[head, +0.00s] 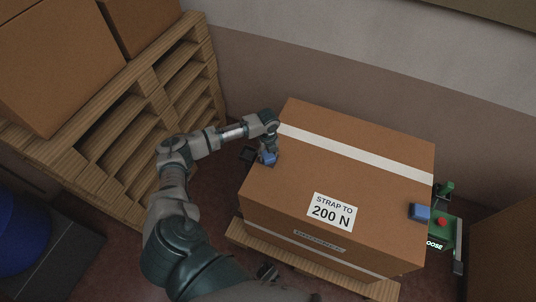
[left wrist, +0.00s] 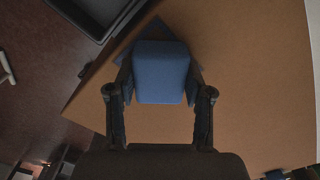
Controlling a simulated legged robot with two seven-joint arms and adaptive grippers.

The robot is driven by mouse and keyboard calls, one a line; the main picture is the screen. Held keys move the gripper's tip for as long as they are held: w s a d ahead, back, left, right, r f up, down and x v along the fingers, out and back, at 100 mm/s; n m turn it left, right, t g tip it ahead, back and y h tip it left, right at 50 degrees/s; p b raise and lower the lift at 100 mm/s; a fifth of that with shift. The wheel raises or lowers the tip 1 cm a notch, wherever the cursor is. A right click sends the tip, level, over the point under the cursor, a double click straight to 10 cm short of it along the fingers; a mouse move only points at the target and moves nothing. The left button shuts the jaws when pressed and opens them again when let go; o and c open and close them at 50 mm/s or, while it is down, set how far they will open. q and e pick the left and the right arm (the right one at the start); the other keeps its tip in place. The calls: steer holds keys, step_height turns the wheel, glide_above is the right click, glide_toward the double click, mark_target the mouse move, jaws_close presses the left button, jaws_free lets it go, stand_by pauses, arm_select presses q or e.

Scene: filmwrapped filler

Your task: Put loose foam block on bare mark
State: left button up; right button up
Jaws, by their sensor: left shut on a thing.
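A blue foam block (head: 268,158) is at the left edge of the large carton's top (head: 330,165). My left gripper (head: 267,150) is shut on this block. In the left wrist view the block (left wrist: 161,72) sits between the two fingers, over a carton corner. Parts of a darker, angled mark (left wrist: 126,46) show around the block, which covers most of it. I cannot tell whether the block touches the carton. A second blue block (head: 419,212) lies at the carton's right edge. My right gripper is not in view.
A white strap (head: 350,152) crosses the carton, which has a "STRAP TO 200 N" label (head: 331,212). A dark tray (head: 248,154) is beside its left corner. A green device with a red button (head: 442,222) is at the right. A wooden pallet stack (head: 150,110) stands left.

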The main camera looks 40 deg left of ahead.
mark_target(267, 154)
arm_select(q)
steer(key=o, duration=0.9)
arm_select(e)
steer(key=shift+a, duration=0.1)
arm_select(q)
steer(key=shift+o, duration=0.2)
steer(key=shift+r, duration=0.35)
step_height(267, 154, up, 12)
steer(key=p, duration=0.2)
steer(key=shift+f, duration=0.25)
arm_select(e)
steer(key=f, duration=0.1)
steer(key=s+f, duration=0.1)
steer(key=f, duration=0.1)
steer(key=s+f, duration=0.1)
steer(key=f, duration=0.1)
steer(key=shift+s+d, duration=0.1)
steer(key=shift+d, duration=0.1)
arm_select(q)
steer(key=shift+f, duration=0.1)
